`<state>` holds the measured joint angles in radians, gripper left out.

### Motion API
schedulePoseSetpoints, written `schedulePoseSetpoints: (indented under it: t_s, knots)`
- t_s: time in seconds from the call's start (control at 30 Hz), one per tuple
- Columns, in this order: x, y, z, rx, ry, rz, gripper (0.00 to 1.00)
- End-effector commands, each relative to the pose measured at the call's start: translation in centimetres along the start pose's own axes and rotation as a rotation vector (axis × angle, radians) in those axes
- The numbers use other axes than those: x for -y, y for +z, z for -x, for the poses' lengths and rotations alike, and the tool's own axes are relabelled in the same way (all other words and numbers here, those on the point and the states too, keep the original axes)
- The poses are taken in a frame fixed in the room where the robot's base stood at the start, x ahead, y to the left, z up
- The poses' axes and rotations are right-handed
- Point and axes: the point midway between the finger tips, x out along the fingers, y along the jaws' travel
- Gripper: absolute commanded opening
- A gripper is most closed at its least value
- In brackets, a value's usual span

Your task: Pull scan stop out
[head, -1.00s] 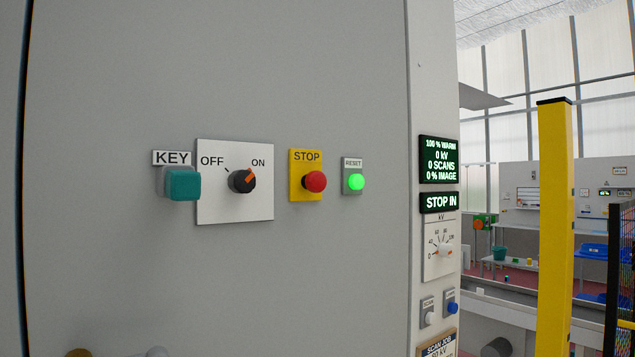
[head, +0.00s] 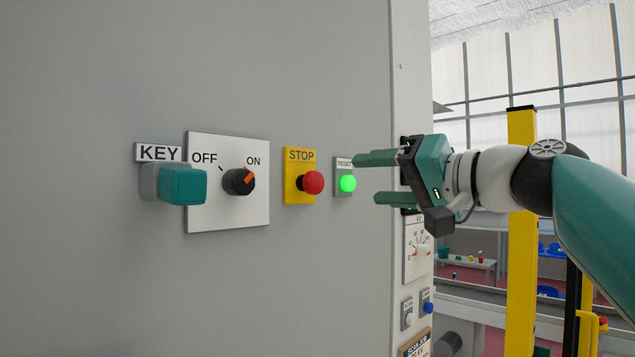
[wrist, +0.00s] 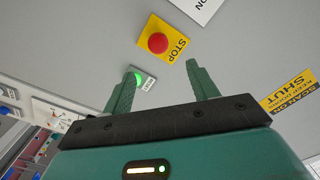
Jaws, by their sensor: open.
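The red stop button (head: 312,182) sits on a yellow plate marked STOP (head: 295,196) on the grey cabinet face. It also shows in the wrist view (wrist: 158,43), ahead of the fingers and a little left of their middle. My gripper (head: 364,178) is open and empty, to the right of the stop button and apart from it. Its fingers point left in the head view, beside the lit green reset button (head: 348,183). In the wrist view the left fingertip of my gripper (wrist: 161,70) overlaps the green reset button.
Left of the stop are an OFF/ON rotary switch (head: 238,181) and a teal key block (head: 183,186). A kV dial (head: 420,251) and small buttons are on the cabinet's side below my gripper. A yellow post (head: 521,220) stands at the right.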

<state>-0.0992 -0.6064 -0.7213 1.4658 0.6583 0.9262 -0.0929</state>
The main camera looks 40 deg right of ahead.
Motion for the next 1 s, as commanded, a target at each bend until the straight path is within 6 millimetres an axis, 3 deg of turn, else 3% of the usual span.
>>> schedulePoseSetpoints:
  t_s: [0.6, 1.0]
  knots:
    - [0.1, 0.3, -11.2, 0.004, 0.002, 0.001, 0.59]
    - [0.1, 0.3, -12.4, 0.002, 0.002, 0.001, 0.59]
